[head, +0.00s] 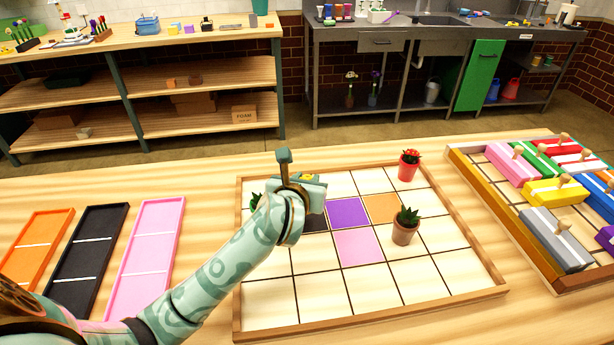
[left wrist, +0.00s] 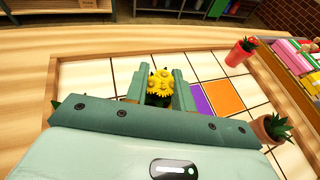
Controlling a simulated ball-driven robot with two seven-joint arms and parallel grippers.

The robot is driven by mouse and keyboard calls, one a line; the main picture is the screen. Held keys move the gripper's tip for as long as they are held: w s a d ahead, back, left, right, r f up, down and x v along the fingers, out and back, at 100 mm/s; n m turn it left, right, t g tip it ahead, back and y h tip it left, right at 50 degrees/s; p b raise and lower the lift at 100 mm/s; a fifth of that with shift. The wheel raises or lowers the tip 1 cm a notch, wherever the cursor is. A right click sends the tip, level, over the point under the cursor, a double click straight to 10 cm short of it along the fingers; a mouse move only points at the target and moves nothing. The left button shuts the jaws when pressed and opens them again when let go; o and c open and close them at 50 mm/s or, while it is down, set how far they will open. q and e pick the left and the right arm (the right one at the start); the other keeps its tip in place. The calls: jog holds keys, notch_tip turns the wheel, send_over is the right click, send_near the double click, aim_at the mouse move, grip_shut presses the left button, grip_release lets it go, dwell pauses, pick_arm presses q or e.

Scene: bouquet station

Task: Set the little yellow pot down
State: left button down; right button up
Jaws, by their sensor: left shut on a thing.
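My left gripper (head: 308,186) is over the far left part of the wooden-framed grid board (head: 370,332), with its fingers pointing away from me. In the left wrist view its two fingers (left wrist: 159,92) are shut on the little yellow pot, whose yellow flowers (left wrist: 159,80) show between them. The pot's body is hidden by the gripper, and I cannot tell whether its base touches the board. My right gripper is not in view.
A red pot (head: 408,171) and a brown pot (head: 404,233) stand on the board. A green plant (head: 255,201) shows partly behind my left arm. Purple (head: 347,212), pink (head: 358,246) and orange (head: 382,208) squares lie mid-board. The front cells are clear. A crate of coloured blocks (head: 480,207) stands right.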

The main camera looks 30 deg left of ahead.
pick_arm(q)
notch_tip(320, 180, down, 2)
jog(key=shift+b, duration=0.55)
jog(key=shift+f+b, duration=0.45)
jog(key=shift+f, duration=0.15)
jog(key=c, duration=1.1)
grip_release()
jog(key=shift+s, duration=0.1)
jog(key=p+v, duration=0.4)
jog(key=v, duration=1.2)
jog(key=shift+d, duration=0.15)
